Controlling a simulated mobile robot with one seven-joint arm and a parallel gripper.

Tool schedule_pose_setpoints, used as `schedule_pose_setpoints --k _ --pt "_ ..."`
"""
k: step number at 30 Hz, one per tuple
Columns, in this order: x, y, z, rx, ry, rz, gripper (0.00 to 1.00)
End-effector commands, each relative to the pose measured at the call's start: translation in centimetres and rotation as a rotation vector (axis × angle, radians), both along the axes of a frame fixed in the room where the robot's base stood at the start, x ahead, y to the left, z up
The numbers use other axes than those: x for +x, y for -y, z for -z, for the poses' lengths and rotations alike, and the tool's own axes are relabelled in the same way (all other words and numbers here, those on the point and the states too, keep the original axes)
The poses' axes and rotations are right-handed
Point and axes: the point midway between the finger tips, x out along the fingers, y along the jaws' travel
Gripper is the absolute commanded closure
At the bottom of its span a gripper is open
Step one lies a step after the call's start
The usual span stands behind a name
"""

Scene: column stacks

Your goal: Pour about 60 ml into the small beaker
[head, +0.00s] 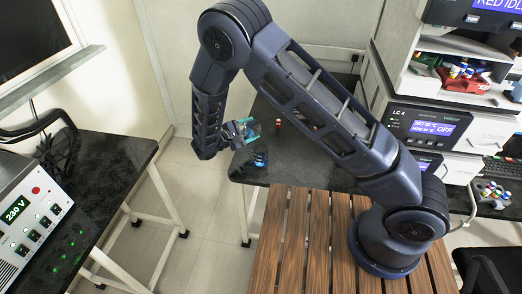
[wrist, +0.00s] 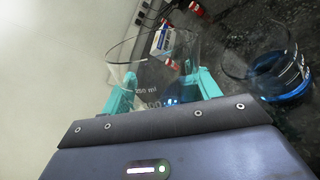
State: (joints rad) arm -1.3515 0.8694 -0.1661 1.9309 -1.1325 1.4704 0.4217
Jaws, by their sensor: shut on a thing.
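My gripper (wrist: 154,72) has its teal fingers shut on a clear glass beaker (wrist: 140,58) with white volume marks, one near 250 ml. A little blue shows low in this beaker; how much liquid it holds is unclear. The wrist view is rolled against the bench, so the held beaker seems tilted. The small beaker (wrist: 262,66), with blue liquid in its bottom, stands on the dark bench to the right of it, apart from it. In the head view, my gripper (head: 248,128) is above and slightly left of the small beaker (head: 261,159), near the bench's front corner.
A small red-capped bottle (head: 278,124) stands farther back on the dark bench (head: 300,170). A white and blue box (wrist: 162,40) shows behind the held beaker in the wrist view. A stack of instruments (head: 430,125) stands right of my arm. Open floor lies left of the bench.

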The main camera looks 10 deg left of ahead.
Motion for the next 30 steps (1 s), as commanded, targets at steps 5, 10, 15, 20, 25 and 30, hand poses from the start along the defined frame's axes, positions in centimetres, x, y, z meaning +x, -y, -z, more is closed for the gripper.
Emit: schedule_pose_setpoints --k 5,10,15,20,25,30 --pt "0.0 0.0 -0.01 0.0 0.0 0.0 0.67" --pt "0.0 0.0 -0.01 0.0 0.0 0.0 0.67" --pt "0.0 0.0 -0.01 0.0 0.0 0.0 0.67" --pt "0.01 0.0 -0.01 -0.001 -0.001 0.0 0.67" --pt "0.05 -0.06 0.22 -0.027 -0.018 0.0 0.67" --pt "0.14 -0.23 0.78 -0.107 -0.069 0.001 0.67"
